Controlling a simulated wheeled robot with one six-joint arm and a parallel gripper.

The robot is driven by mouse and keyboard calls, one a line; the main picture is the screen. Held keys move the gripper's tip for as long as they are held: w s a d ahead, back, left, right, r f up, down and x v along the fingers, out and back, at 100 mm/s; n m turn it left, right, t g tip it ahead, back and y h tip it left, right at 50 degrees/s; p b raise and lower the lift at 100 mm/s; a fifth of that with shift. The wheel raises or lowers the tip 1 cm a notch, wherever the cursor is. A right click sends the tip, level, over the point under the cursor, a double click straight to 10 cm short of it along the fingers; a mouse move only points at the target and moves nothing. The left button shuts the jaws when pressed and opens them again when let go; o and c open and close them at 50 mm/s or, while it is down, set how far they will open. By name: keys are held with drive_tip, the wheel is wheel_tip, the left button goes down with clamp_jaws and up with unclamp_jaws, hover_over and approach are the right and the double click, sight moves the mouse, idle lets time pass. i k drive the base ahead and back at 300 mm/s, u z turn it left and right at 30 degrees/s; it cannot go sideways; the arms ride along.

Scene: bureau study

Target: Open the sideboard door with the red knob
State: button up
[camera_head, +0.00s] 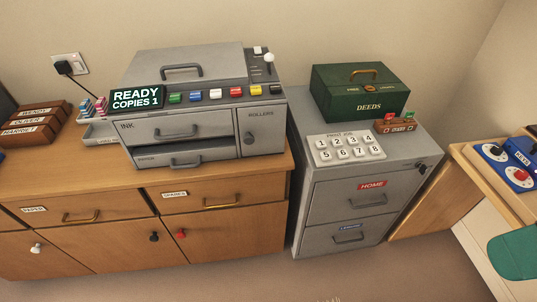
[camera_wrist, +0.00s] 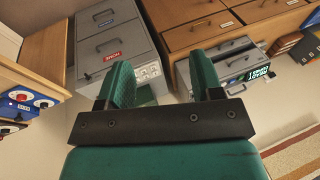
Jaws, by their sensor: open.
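The wooden sideboard (camera_head: 110,245) stands at the left against the wall in the head view. The red knob (camera_head: 180,235) is at the upper left of its right-hand door (camera_head: 232,238), below the brass-handled drawer labelled SPARES. That door looks shut. In the wrist view, which is upside down, the sideboard (camera_wrist: 195,38) shows at the top right; I cannot make out the red knob there. My gripper (camera_wrist: 160,65) shows in the wrist view with its two green fingers apart, open and empty. It is away from the sideboard and touches nothing visible.
A black knob (camera_head: 154,237) sits just left of the red one, and a white knob (camera_head: 36,248) farther left. A grey printer (camera_head: 185,125) stands on the sideboard. A grey filing cabinet (camera_head: 350,205) stands to its right. Floor (camera_head: 235,280) in front is clear.

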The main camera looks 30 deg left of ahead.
sight(207, 236)
drive_tip(key=z, duration=0.25)
drive_tip(key=k, duration=1.25)
drive_tip(key=u, duration=1.9)
drive_tip(key=i, duration=0.5)
drive_tip(key=u, duration=0.05)
